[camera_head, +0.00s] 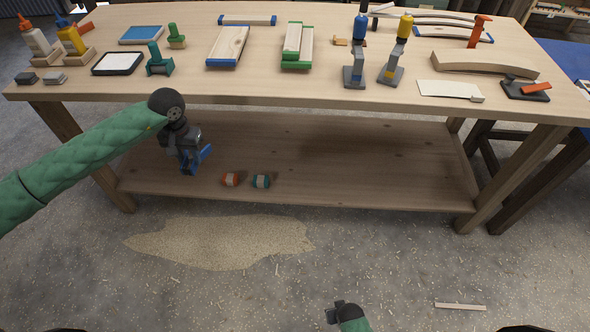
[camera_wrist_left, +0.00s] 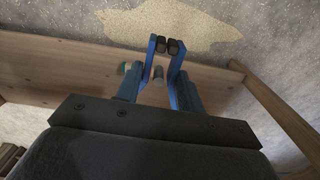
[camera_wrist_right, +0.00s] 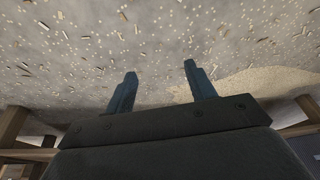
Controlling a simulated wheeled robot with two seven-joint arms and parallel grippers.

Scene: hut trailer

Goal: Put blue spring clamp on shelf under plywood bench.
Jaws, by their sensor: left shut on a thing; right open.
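My left gripper (camera_head: 188,162) is shut on the blue spring clamp (camera_head: 204,155). It holds the clamp over the left part of the lower shelf (camera_head: 350,160), below the bench top's front edge. In the left wrist view the clamp (camera_wrist_left: 178,68) sits between the fingers, its two blue arms and dark pads pointing away from me. Whether the clamp touches the shelf I cannot tell. The plywood bench (camera_head: 325,88) stands across the head view. My right gripper (camera_head: 337,311) is low over the floor, away from the bench; in the right wrist view its fingers (camera_wrist_right: 158,85) are apart and empty.
The shelf's middle and right are clear. Bench legs (camera_head: 510,180) stand at the ends. Glue bottles, boards and tools cover the top.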

